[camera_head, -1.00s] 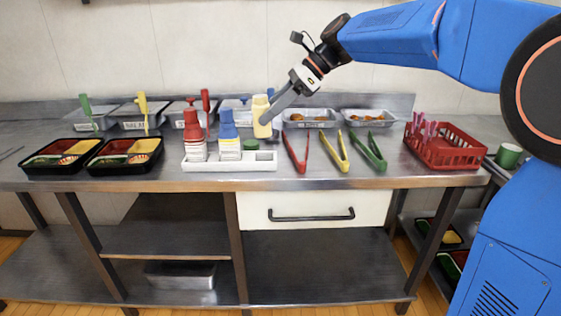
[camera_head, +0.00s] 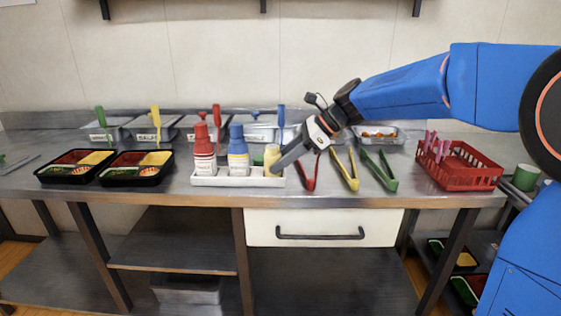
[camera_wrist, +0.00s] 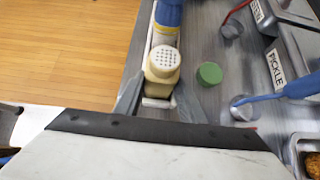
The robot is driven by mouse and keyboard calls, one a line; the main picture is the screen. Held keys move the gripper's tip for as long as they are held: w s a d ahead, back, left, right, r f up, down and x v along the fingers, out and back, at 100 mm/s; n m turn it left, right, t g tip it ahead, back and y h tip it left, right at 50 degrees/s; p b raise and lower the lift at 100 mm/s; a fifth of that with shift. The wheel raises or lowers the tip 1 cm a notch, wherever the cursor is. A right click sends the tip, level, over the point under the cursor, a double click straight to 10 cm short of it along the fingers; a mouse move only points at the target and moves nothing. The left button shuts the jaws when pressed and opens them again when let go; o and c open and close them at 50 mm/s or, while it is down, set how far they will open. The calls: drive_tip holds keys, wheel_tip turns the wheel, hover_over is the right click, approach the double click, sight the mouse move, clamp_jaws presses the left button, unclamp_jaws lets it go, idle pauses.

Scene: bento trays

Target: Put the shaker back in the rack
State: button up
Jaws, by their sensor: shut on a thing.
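The shaker (camera_head: 272,157) is pale yellow with a white perforated top, which shows in the wrist view (camera_wrist: 163,62). My gripper (camera_head: 279,166) is shut on it from the right, one finger on each side. The shaker stands about upright at the right end of the white rack (camera_head: 236,182). Its lower part appears to be within the rack's end, but I cannot tell whether its base rests on the floor of the rack. A red bottle (camera_head: 203,150) and a blue bottle (camera_head: 238,152) stand in the rack to its left.
A green round cap (camera_wrist: 209,73) is on the counter behind the rack. Red tongs (camera_head: 309,172), yellow tongs (camera_head: 346,172) and green tongs (camera_head: 380,172) lie to the right. A red basket (camera_head: 460,175) is further right. Lidded containers stand behind; two black bento trays (camera_head: 137,181) are left.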

drive_tip(key=shift+f, duration=0.15)
drive_tip(key=o, duration=1.2)
drive_tip(key=shift+c, duration=0.2)
drive_tip(key=v, duration=1.2)
drive_tip(key=s+d+f+n+t+h, duration=0.1)
drive_tip(key=s+d+f+n+h, duration=0.2)
drive_tip(key=s+d+f+n, duration=0.3)
drive_tip(key=s+d+f+n+t+h, duration=0.2)
drive_tip(key=s+d+f+n, duration=0.4)
drive_tip(key=s, duration=0.8)
drive_tip(key=s+d+f+n+t+h, duration=0.1)
drive_tip(key=s+d+f+n+h, duration=0.3)
drive_tip(key=s, duration=0.7)
drive_tip(key=d+f+n, duration=0.2)
drive_tip(key=d+f, duration=0.1)
drive_tip(key=f, duration=0.1)
drive_tip(key=shift+d+f+h, duration=0.2)
drive_tip(key=shift+h, duration=0.1)
drive_tip(key=shift+s, duration=0.1)
